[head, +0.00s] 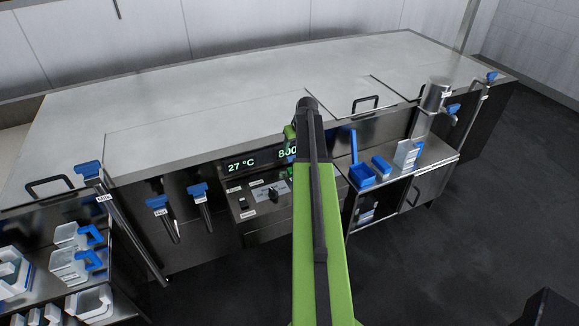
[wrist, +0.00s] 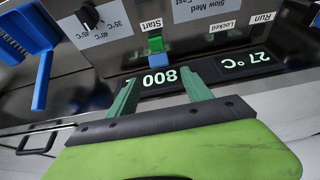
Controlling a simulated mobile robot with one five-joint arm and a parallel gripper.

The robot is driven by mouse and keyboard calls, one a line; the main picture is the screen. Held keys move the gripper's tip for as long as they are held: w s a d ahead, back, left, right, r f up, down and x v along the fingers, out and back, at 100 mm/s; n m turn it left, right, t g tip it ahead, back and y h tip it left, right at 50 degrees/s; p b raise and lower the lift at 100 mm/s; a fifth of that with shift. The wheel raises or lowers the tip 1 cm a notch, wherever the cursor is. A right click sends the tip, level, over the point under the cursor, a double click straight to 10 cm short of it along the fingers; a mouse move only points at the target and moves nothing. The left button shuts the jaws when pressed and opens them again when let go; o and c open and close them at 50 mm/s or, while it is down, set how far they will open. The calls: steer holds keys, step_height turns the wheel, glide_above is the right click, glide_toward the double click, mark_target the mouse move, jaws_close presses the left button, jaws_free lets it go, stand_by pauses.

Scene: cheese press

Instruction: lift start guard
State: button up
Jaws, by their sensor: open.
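The start guard (wrist: 155,44) is a small green and blue piece beside the "Start" label (wrist: 150,24) in the wrist view, which shows the panel upside down. I cannot tell from this view whether it is raised or lowered. My gripper (wrist: 161,86) is open, with its two green fingers apart and nothing between them. The fingertips point at the panel over the "800" display (wrist: 158,78), just short of the guard and apart from it in the picture. In the head view my arm hides the guard and most of my gripper (head: 290,140).
The control panel (head: 262,203) has a dark knob and a "27 °C" display (head: 241,165). Blue-handled taps (head: 159,203) stick out to its left. The large steel vat lid (head: 230,95) extends behind.

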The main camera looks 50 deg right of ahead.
mark_target(291, 157)
steer(key=b+x, duration=0.6)
steer(key=x, duration=0.2)
steer(key=shift+w+f, duration=0.1)
steer(key=shift+f, duration=0.25)
steer(key=shift+r, duration=0.1)
